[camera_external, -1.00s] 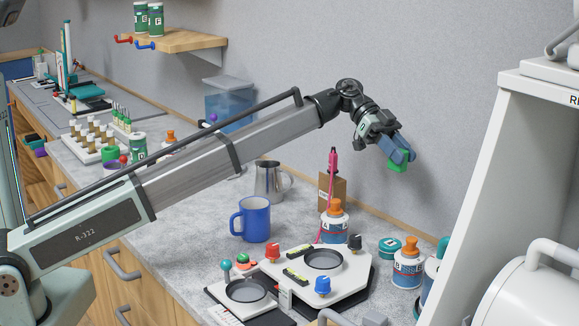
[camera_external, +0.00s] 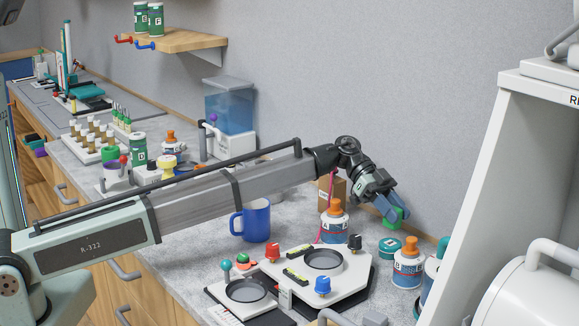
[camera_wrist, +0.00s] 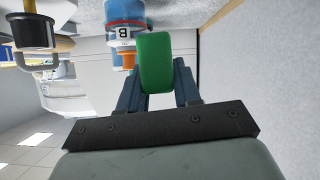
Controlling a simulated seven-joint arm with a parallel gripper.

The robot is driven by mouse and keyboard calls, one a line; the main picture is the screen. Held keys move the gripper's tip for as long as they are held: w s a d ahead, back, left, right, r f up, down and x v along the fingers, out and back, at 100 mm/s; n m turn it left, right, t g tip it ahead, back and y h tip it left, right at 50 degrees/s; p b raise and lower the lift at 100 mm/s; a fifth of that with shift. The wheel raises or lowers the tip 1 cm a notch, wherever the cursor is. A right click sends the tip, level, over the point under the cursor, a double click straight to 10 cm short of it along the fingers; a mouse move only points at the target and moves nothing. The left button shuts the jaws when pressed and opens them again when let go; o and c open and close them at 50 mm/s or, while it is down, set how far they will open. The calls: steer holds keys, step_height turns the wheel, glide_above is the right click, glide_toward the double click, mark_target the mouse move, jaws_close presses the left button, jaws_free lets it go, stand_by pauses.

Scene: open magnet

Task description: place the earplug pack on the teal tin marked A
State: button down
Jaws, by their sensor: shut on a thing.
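The green earplug pack (camera_external: 396,216) is held between the blue-grey fingers of my gripper (camera_external: 398,211), above the counter at the back right. In the wrist view the pack (camera_wrist: 155,62) stands out between the fingertips, which are shut on it. A flat, round teal tin (camera_external: 390,246) lies on the counter below the pack, slightly to its left in the outside view. Its marking is too small to read for sure. The pack is clear of the tin, with a visible gap between them.
An orange-capped bottle (camera_external: 408,268) stands just right of the tin, with a teal container (camera_external: 432,272) beyond it. Another orange-capped bottle (camera_external: 334,224) stands to the left, before a brown box (camera_external: 333,188). A white shelf unit (camera_external: 510,160) rises on the right; a knobbed white plate (camera_external: 335,282) lies in front.

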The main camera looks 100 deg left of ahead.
mark_target(391, 225)
steer(key=shift+f, duration=2.15)
steer(key=c, duration=0.8)
jaws_free()
steer(key=shift+s+a+r, duration=0.5)
steer(key=shift+a+r, duration=0.05)
steer(key=shift+r, duration=1)
steer(key=shift+s+a+r, duration=0.5)
steer(key=shift+s+r, duration=0.05)
steer(key=shift+r, duration=1)
steer(key=shift+s+a+r, duration=0.5)
steer(key=shift+a+r, duration=0.05)
steer(key=shift+r, duration=1)
